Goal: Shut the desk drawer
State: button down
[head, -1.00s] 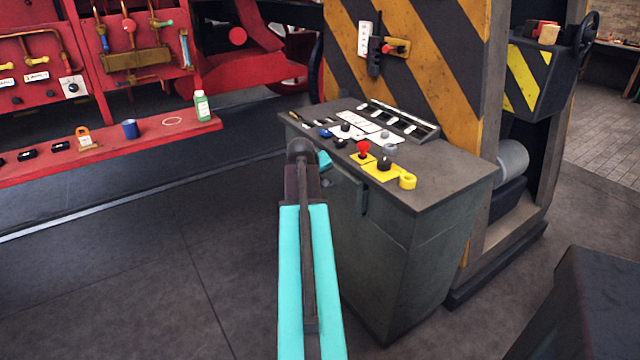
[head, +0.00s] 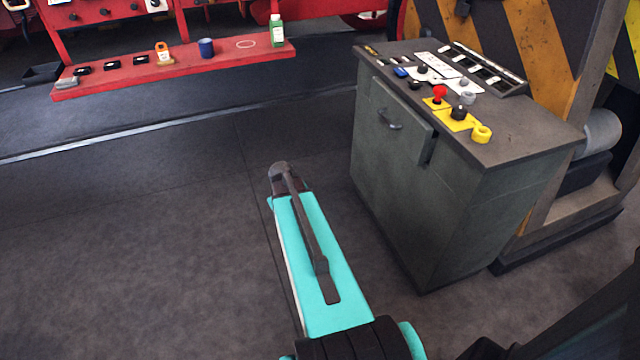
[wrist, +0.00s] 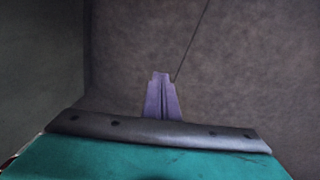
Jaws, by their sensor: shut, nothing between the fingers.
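The desk (head: 470,210) is a grey-green metal cabinet with a dark top, at the right in the head view. Its drawer (head: 403,122) is at the upper part of the front and has a dark bar handle (head: 390,121). The drawer front stands a little proud of the cabinet, with a dark edge at its right side; how far it is open is hard to tell. My gripper (wrist: 162,78) shows in the wrist view with its purple fingers together and empty, above the floor. In the head view my teal arm ends left of the desk, apart from the drawer; the fingers are hidden there.
A red bench (head: 180,70) at the back left holds a blue cup (head: 206,47) and a green bottle (head: 276,31). The floor (head: 120,230) left of the desk is clear.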

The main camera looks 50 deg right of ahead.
jog(key=s+a+f+n+g+y, duration=0.1)
jog(key=s+a+f, duration=0.25)
jog(key=a, duration=0.35)
jog(key=s+a+f+g, duration=0.1)
jog(key=s+a+f, duration=0.1)
jog(key=a+f, duration=0.45)
jog(key=s+a+f+n+g+y, duration=0.1)
jog(key=s+a+f, duration=0.15)
jog(key=a, duration=0.65)
jog(key=s+a+f+g, duration=0.1)
jog(key=s+a+f, duration=0.2)
jog(key=s+a, duration=0.3)
jog(key=s+a+f+n+g, duration=0.1)
jog(key=s+a+f, duration=0.3)
jog(key=s, duration=0.5)
jog(key=shift+a+n+g, duration=0.3)
jog(key=shift+a+g, duration=0.1)
jog(key=shift+a, duration=0.65)
jog(key=shift+f, duration=0.1)
